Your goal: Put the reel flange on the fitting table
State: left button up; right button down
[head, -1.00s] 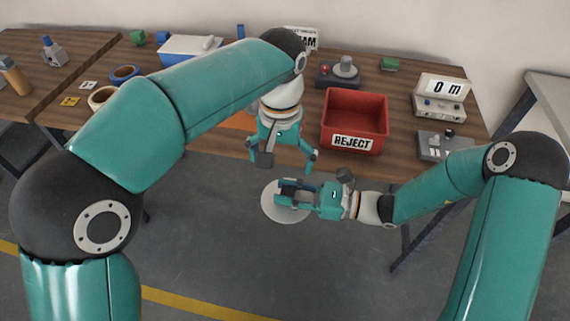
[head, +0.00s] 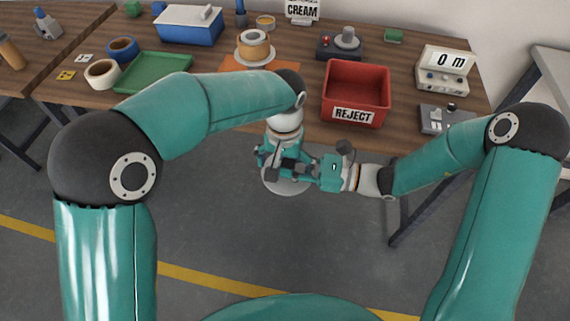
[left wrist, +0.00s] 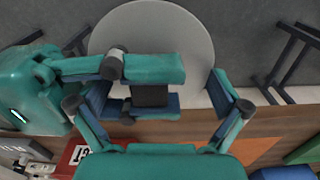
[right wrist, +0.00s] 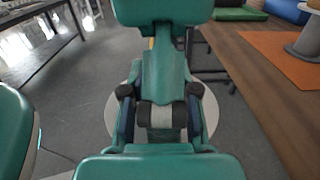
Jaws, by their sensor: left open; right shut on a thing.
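The reel flange is a pale grey disc (head: 284,188) held in front of the bench, over the floor. My right gripper (head: 296,169) is shut on the dark block-like hub at its middle, which shows in the left wrist view (left wrist: 150,95). The disc also shows there (left wrist: 150,28) and in the right wrist view (right wrist: 113,112). My left gripper (head: 275,160) is open right at the flange, its fingers (left wrist: 158,92) on either side of the hub and right fingers. Contact cannot be told. Which surface is the fitting table is not marked; a wooden bench (head: 310,120) lies behind.
A red REJECT bin (head: 356,92) stands near the bench's front edge. An orange mat (head: 228,63) bears a spool-like stack (head: 254,45). A green tray (head: 152,72), tape rolls (head: 102,73) and a meter box (head: 445,70) are also there. Another table (head: 15,85) stands left.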

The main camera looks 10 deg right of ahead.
pick_arm(q)
jog(key=shift+f, duration=0.15)
pick_arm(e)
jog(key=shift+r, duration=0.15)
pick_arm(q)
jog(key=shift+f, duration=0.1)
jog(key=c, duration=0.9)
pick_arm(e)
jog(key=shift+r, duration=0.1)
pick_arm(q)
jog(key=shift+o, duration=0.2)
jog(key=c, duration=0.4)
pick_arm(e)
jog(key=c, duration=1.2)
grip_release()
pick_arm(q)
grip_shut()
pick_arm(e)
jog(key=o, duration=0.3)
jog(key=shift+o, duration=0.6)
